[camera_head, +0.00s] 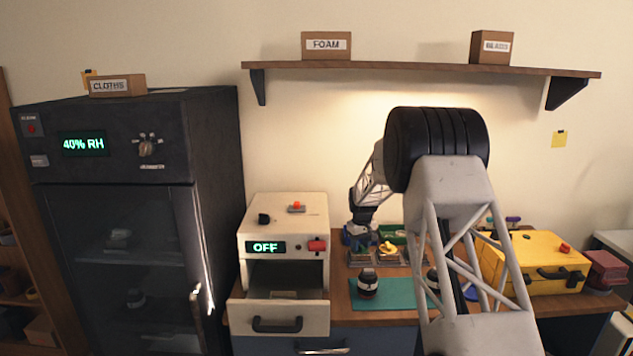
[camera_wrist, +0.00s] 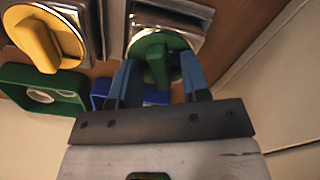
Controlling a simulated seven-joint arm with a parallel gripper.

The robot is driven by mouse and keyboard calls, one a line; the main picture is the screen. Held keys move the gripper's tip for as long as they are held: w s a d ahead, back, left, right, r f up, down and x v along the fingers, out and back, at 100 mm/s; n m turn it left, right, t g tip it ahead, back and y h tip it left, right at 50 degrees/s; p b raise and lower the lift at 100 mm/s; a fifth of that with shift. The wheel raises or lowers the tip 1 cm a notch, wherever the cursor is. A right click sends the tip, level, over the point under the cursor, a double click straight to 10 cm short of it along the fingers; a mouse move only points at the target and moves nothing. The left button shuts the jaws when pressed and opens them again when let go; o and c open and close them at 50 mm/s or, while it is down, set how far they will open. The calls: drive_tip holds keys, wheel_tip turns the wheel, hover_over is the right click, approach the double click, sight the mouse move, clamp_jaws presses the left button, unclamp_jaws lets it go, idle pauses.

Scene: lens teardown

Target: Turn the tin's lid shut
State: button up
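In the wrist view a green round lid (camera_wrist: 157,60) with a raised grip bar sits on a square metal tin (camera_wrist: 170,20). My gripper (camera_wrist: 160,62) has its two blue fingers on either side of the grip bar, with visible gaps to the bar. Whether the fingertips touch the lid's rim I cannot tell. A second tin beside it has a yellow lid (camera_wrist: 45,42) with a similar bar. In the head view my gripper (camera_head: 360,236) is down at the back of the bench, left of the yellow lid (camera_head: 387,248); the green lid is not clearly visible there.
A green frame-shaped holder (camera_wrist: 42,92) and a blue one (camera_wrist: 150,96) lie close by the tins. In the head view a teal mat (camera_head: 398,293) with a dark lens part (camera_head: 367,284) lies in front, the cream box (camera_head: 285,215) stands left, and a yellow case (camera_head: 535,265) right.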

sight(360, 245)
drive_tip(key=shift+s+f, duration=0.25)
drive_tip(key=shift+f, duration=0.6)
drive_tip(key=shift+m, duration=0.6)
drive_tip(key=shift+f+m, duration=0.1)
drive_tip(key=shift+m, duration=2.1)
drive_tip(key=shift+o, duration=1.3)
drive_tip(key=shift+w+r, duration=0.2)
drive_tip(key=shift+r, duration=4.45)
